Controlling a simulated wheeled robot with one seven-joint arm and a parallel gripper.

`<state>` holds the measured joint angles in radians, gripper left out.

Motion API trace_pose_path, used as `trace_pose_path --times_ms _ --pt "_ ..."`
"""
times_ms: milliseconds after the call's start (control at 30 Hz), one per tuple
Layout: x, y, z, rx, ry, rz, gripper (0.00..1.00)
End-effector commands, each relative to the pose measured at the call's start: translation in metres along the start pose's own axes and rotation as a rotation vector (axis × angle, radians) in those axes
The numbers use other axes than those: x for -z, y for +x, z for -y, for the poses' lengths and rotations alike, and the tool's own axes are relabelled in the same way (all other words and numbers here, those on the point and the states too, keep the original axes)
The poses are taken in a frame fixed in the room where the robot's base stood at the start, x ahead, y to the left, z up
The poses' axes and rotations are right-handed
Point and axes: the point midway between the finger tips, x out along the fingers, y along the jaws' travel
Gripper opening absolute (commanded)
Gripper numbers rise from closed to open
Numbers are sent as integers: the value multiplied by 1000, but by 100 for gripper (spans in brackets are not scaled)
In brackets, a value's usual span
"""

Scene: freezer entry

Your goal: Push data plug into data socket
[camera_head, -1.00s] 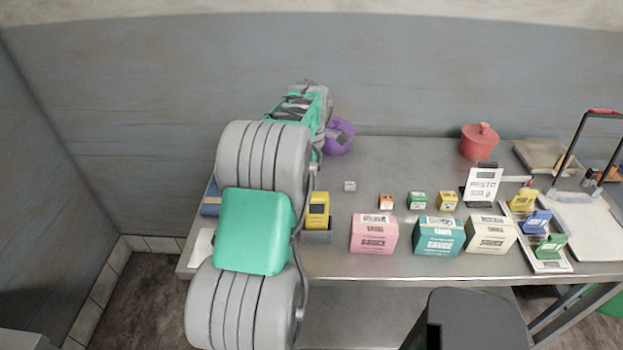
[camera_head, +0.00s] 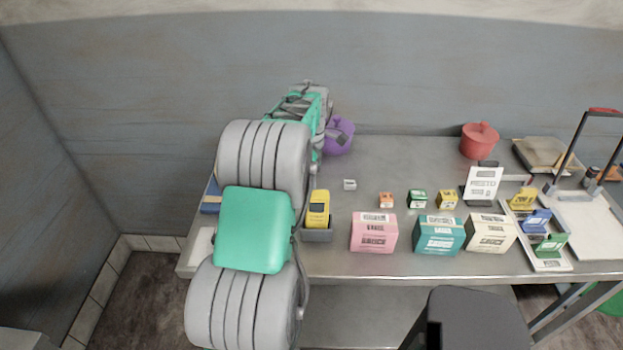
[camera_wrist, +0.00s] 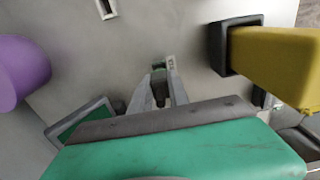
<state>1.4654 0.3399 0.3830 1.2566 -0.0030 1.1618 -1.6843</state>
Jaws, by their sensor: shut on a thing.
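My gripper (camera_wrist: 160,92) shows in the wrist view with its two grey fingers closed on a small dark and green piece, seemingly the data plug (camera_wrist: 170,63), whose pale tip points away from me. A small pale block with a dark slot (camera_wrist: 105,9), seemingly the data socket, is at the top edge of the wrist view, apart from the plug. It matches a small grey-white block (camera_head: 350,185) on the table in the head view, right of my arm. My arm hides the gripper and the plug in the head view.
A yellow device (camera_head: 318,209) stands in a dark cradle (camera_wrist: 219,48) close to the right of my gripper in the wrist view. A purple pot (camera_wrist: 20,68) is at left, a dark-framed green panel (camera_wrist: 82,122) at lower left. Several boxes stand farther right on the metal table (camera_head: 400,160).

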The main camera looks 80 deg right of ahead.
Motion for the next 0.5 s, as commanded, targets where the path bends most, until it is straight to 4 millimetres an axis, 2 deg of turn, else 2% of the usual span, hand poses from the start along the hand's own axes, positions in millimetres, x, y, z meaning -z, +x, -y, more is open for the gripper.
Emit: trace_pose_path --times_ms 500 --pt "0 12 0 1 0 0 0"
